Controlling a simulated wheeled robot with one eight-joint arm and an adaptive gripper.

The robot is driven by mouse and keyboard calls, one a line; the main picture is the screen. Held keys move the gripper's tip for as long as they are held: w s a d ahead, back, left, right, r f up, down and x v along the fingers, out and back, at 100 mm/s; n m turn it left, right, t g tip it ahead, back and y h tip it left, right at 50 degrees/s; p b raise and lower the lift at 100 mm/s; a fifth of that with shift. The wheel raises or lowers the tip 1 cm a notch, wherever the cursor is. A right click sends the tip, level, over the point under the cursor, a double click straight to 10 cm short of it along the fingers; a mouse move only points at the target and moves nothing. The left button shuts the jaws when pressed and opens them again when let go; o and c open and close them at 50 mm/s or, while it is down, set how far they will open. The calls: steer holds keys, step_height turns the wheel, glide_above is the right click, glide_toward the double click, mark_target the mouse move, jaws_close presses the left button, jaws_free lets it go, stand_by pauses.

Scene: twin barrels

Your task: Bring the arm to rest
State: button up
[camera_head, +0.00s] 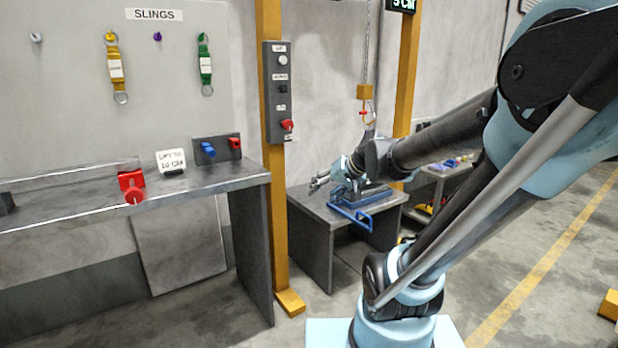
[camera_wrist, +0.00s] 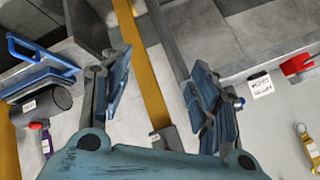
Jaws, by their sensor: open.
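My gripper (camera_head: 318,183) is at the end of my arm, which reaches across from the right in the head view. It is held out in front of the small grey table, with its fingers pointing left. In the wrist view my gripper (camera_wrist: 158,88) shows two blue-grey fingers spread wide apart. Nothing is between the fingertips except the background, where a yellow post (camera_wrist: 145,75) passes. Whether the gripper touches anything on the small table cannot be told from the head view.
A small grey table (camera_head: 315,215) bears a blue-framed fixture (camera_head: 352,215) close by my wrist. A yellow post (camera_head: 272,170) with a control box (camera_head: 280,95) stands left of it. A long bench (camera_head: 235,180) is at left. A yellow hoist block (camera_head: 364,91) hangs above my wrist.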

steer(key=s+d+f+g+h, duration=0.2)
steer(key=s+d+f+h, duration=0.1)
steer(key=s+d+f, duration=0.2)
steer(key=s+d+f+g+h, duration=0.2)
steer(key=s+d+f, duration=0.4)
steer(key=s+d, duration=0.3)
steer(key=s+h, duration=0.1)
steer(key=s, duration=0.2)
steer(key=shift+s+m+h, duration=0.3)
steer(key=shift+s, duration=0.05)
